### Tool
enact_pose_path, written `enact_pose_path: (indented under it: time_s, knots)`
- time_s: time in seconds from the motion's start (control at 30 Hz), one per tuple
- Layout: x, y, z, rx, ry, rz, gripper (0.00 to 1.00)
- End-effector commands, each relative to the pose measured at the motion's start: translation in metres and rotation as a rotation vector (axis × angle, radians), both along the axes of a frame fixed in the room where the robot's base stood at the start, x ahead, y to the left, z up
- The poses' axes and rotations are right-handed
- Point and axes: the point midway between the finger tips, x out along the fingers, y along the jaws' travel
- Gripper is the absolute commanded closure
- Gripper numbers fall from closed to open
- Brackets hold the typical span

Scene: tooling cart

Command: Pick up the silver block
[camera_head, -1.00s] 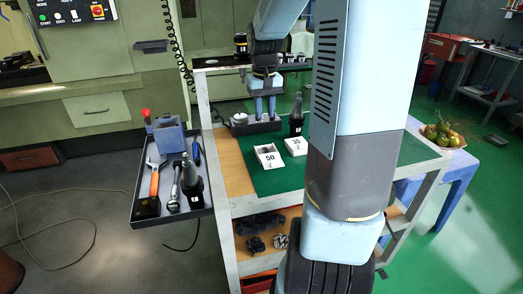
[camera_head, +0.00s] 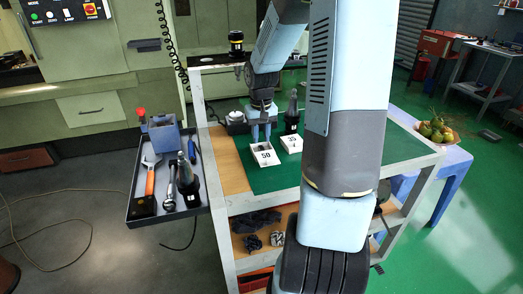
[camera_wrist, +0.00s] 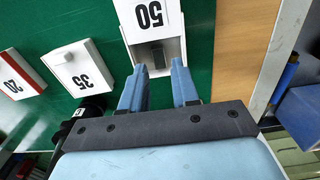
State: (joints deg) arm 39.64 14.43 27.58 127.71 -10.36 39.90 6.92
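A small grey block (camera_wrist: 157,54), which looks like the silver block, sits inside the white bin marked 50 (camera_wrist: 150,15) in the wrist view. In the head view this bin (camera_head: 266,160) stands on the green mat of the cart, and the block inside cannot be made out. My gripper (camera_wrist: 159,66) points toward the bin's open end, with its two blue fingers apart and nothing between them. In the head view my gripper (camera_head: 261,139) is just above and behind the bin. Whether the fingertips reach inside the bin is unclear.
A white bin marked 35 (camera_wrist: 80,68) and a bin marked 20 (camera_wrist: 18,75) stand beside it. A dark tool holder (camera_head: 291,122) is close to my gripper. A side tray (camera_head: 143,207) holds tools. Wood surface (camera_head: 230,170) left of the mat is clear.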

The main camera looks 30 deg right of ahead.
Motion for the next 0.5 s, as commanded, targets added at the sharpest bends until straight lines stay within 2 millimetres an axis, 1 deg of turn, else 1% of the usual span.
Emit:
enact_pose_path:
  time_s: [0.03,0.1,0.23,0.33,0.5]
  knots:
    - [0.0,-0.001,-0.008,0.002,0.003,0.0,0.7]
    - [0.0,-0.001,-0.017,0.003,0.004,0.001,0.7]
    - [0.0,-0.002,-0.031,0.002,0.003,0.0,0.7]
    - [0.001,-0.002,-0.037,0.001,0.001,-0.001,0.7]
    - [0.001,-0.002,-0.039,0.0,0.0,-0.001,0.7]
